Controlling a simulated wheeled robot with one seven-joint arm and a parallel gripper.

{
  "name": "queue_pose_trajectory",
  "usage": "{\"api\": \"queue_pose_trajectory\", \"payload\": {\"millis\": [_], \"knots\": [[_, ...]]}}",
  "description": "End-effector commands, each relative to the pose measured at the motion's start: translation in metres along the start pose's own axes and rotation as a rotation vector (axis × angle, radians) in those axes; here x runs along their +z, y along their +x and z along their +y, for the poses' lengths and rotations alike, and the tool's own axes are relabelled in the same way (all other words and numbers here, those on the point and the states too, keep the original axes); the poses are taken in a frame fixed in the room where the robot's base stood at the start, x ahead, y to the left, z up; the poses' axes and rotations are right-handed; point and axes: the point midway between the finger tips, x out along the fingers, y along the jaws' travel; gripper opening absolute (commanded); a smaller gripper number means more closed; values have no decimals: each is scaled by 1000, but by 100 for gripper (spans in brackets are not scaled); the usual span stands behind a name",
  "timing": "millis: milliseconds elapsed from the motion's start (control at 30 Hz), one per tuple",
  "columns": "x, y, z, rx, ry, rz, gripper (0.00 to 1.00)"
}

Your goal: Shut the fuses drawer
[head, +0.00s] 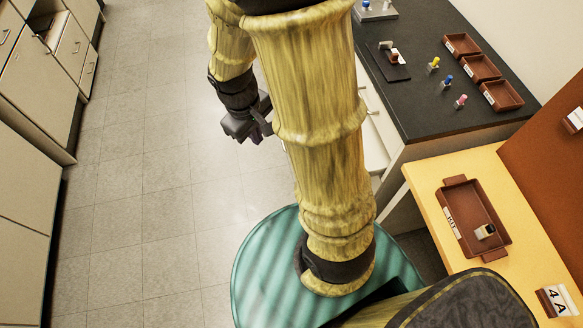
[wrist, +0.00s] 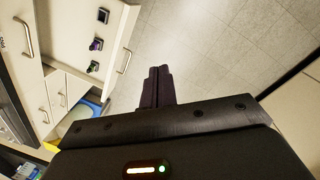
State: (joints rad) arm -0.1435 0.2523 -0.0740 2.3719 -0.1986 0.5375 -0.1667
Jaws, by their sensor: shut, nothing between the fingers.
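An open white drawer (wrist: 82,40) shows at the upper left of the wrist view, with several small dark blocks in it and a metal handle (wrist: 125,62) on its front. I cannot read a label on it. In the head view, part of a pale open drawer (head: 374,150) shows under the dark counter, mostly hidden behind my arm. My gripper (head: 263,126) hangs over the floor to the left of that drawer, apart from it. In the wrist view its fingers (wrist: 160,75) are together and empty, to the right of the drawer front.
The dark counter (head: 432,100) carries brown trays, small coloured pieces and a dark stand. A yellow table (head: 440,195) with a brown tray (head: 466,190) stands at the right. White cabinets (head: 38,85) line the left. The tiled floor (head: 150,190) between is clear.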

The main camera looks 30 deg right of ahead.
Motion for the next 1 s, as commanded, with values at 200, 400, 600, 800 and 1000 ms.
{"api": "queue_pose_trajectory", "payload": {"millis": [200,400,600,800,1000], "knots": [[-29,106,3,83,-345,-230,0],[-54,182,12,179,-643,-454,0],[-74,222,19,255,-831,-613,0],[-77,222,21,270,-863,-642,0],[-76,223,21,268,-861,-640,0]]}}
